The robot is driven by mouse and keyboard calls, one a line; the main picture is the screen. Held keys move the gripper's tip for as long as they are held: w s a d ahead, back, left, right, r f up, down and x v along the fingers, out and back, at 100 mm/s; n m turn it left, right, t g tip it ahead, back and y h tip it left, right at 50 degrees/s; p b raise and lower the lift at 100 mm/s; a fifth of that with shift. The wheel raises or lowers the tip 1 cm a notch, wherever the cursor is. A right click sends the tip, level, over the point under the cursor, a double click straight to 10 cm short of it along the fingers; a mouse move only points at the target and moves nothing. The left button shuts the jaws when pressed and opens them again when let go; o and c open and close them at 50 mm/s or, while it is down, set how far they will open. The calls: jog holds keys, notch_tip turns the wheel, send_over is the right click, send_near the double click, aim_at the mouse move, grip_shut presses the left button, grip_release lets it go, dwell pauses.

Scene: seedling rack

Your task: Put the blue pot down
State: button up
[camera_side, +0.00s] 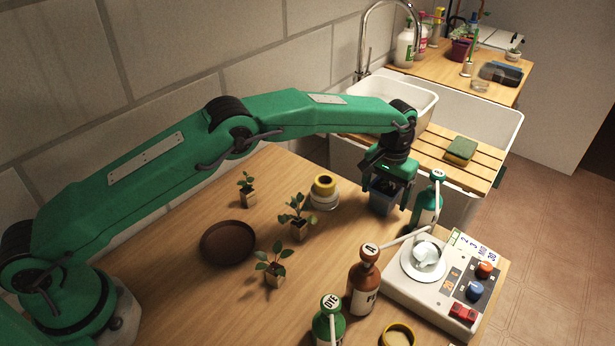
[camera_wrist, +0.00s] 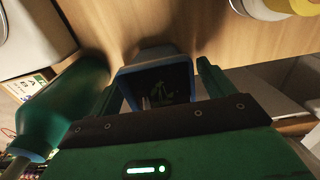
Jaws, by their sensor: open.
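The blue pot (camera_side: 381,203) appears to stand upright on the wooden table near its far right edge, by the sink. My gripper (camera_side: 388,188) is open around it, with a finger on either side. In the wrist view the pot (camera_wrist: 150,68) sits between the spread fingers (camera_wrist: 157,85) with gaps visible on both sides. Its inside is dark, and a small plant shape shows faintly there. The gripper body hides part of the pot in both views.
A green bottle (camera_side: 426,207) stands close to the right of my gripper; it also shows in the wrist view (camera_wrist: 65,108). A yellow-and-white container (camera_side: 324,190) is to the left. Several seedlings, a brown saucer (camera_side: 228,242), a brown bottle (camera_side: 363,285) and a scale-like device (camera_side: 445,290) are nearer.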

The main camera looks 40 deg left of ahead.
aim_at(386, 188)
notch_tip(386, 188, up, 12)
dwell(0.6)
jog(key=shift+r, duration=0.2)
dwell(0.4)
jog(key=s+a+r+t, duration=0.3)
jog(key=s+a+r, duration=1.1)
jog(key=a+r, duration=0.25)
jog(key=s+a+f+t, duration=0.1)
jog(key=s+a+f, duration=0.1)
jog(key=s, duration=0.6)
jog(key=s+a+f, duration=0.2)
jog(key=s+a, duration=0.1)
jog(key=s, duration=0.5)
jog(key=s+a+f+t, duration=0.1)
jog(key=s+a+f, duration=0.1)
jog(key=s, duration=0.6)
jog(key=shift+a+f+t, duration=0.3)
jog(key=shift+a, duration=0.55)
